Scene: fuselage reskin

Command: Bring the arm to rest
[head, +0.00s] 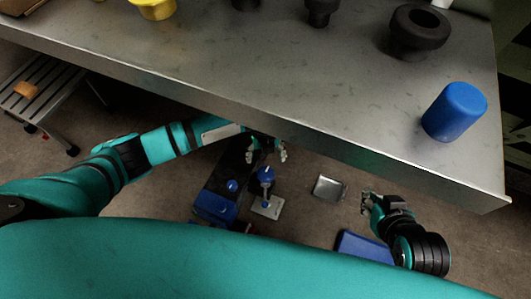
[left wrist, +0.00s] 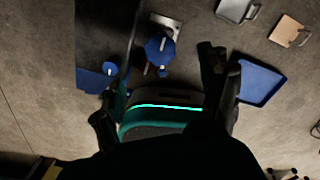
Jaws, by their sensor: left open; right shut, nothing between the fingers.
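My left arm (head: 165,143) reaches in from the left, under the front edge of the grey table. My left gripper (head: 267,154) is open and empty, with its fingers apart above the floor area in front of the table. Its dark fingers also show in the left wrist view, spread with nothing between them. My right gripper (head: 367,202) is at the lower right of the head view, beside the table's front edge, with its fingers shut and empty. Most of my right arm is out of view.
The grey table (head: 270,60) holds a blue cylinder (head: 455,111), a black flanged part (head: 417,32) and a yellow part (head: 152,8). Below are a blue tray (head: 362,247), a metal tray (head: 328,188) and a blue-topped item (head: 266,175). A step stool (head: 45,85) stands left.

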